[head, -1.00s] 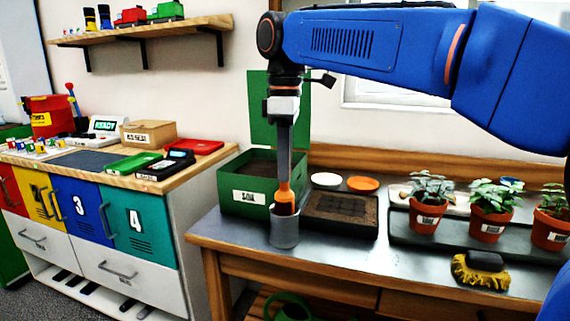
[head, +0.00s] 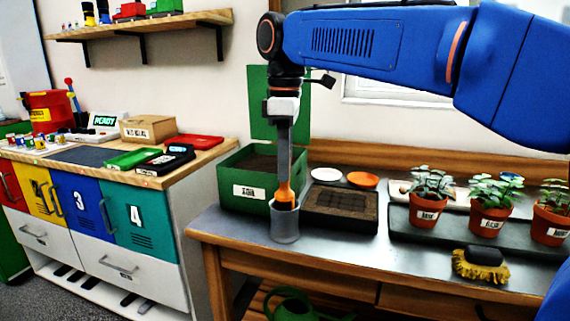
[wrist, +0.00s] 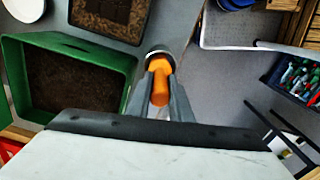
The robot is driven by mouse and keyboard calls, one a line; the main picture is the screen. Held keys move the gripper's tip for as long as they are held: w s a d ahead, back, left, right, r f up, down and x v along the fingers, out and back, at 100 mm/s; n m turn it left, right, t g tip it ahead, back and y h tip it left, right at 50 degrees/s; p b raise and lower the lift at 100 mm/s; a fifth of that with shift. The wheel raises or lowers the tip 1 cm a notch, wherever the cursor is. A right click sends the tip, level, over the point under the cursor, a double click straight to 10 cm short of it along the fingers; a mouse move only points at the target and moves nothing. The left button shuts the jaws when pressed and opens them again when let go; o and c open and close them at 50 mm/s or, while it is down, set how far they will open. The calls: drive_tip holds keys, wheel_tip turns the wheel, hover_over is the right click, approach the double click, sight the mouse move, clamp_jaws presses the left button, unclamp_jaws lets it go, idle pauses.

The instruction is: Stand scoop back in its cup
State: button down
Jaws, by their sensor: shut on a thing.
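The scoop (head: 284,194) shows an orange handle and stands upright with its lower end inside the grey cup (head: 285,225). The cup stands on the bench near its left front edge. My gripper (head: 284,172) points straight down over the cup and is shut on the scoop's handle. In the wrist view the orange scoop (wrist: 160,88) lies between my two grey fingers, with the cup's rim (wrist: 158,53) just beyond. The scoop's lower part is hidden inside the cup, so I cannot tell whether it touches the bottom.
A green soil bin (head: 243,205) stands close left of the cup, and a seedling tray (head: 341,222) close right. The grey bench top (head: 390,263) in front is clear.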

drive_tip(key=shift+f, duration=0.95)
idle(0.7)
drive_tip(key=c, duration=1.5)
unclamp_jaws()
